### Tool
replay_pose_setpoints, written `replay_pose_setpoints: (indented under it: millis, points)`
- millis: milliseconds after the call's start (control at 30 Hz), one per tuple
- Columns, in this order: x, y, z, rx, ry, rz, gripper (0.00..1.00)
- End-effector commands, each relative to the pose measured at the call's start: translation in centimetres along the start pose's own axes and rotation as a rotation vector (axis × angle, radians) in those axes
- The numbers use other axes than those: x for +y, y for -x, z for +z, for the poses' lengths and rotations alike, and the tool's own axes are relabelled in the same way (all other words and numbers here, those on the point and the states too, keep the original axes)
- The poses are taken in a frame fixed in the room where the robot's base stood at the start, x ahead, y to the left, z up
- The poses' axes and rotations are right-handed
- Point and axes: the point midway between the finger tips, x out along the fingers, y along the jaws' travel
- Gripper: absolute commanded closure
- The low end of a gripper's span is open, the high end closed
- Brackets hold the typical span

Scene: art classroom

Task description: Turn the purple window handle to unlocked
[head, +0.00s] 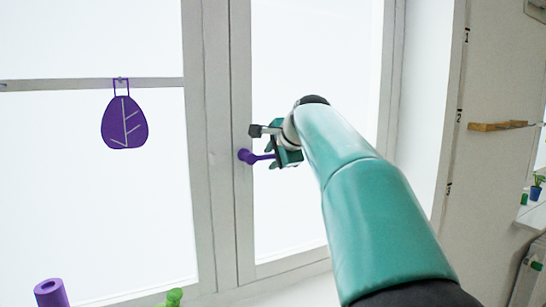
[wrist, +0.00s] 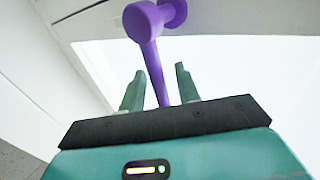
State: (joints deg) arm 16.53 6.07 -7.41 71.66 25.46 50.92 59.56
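The purple window handle (head: 257,157) is on the white window frame, just left of my gripper in the head view. Its round base sits on the frame and its lever points right, toward my gripper. In the wrist view the handle (wrist: 151,50) runs from its base at the top down between my two fingers. My gripper (wrist: 158,88) is open, with one finger on each side of the lever and gaps visible on both sides. In the head view my gripper (head: 279,155) is partly hidden by my own arm.
A purple leaf ornament (head: 124,122) hangs on the left pane's crossbar. A purple cylinder (head: 50,292) and a green object (head: 171,298) stand at the bottom left. A wooden wall rack (head: 497,126) is at the right.

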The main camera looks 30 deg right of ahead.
Motion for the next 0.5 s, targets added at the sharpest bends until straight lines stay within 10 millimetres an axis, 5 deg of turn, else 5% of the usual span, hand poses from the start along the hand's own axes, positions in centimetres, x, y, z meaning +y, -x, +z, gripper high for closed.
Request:
replay_pose_setpoints:
  millis: [167, 500]
  points:
    - [0.0, 1.0, 0.0, 0.001, 0.000, -0.001, 0.67]
    - [-0.1, 7.9, 0.0, 0.001, 0.000, -0.003, 0.67]
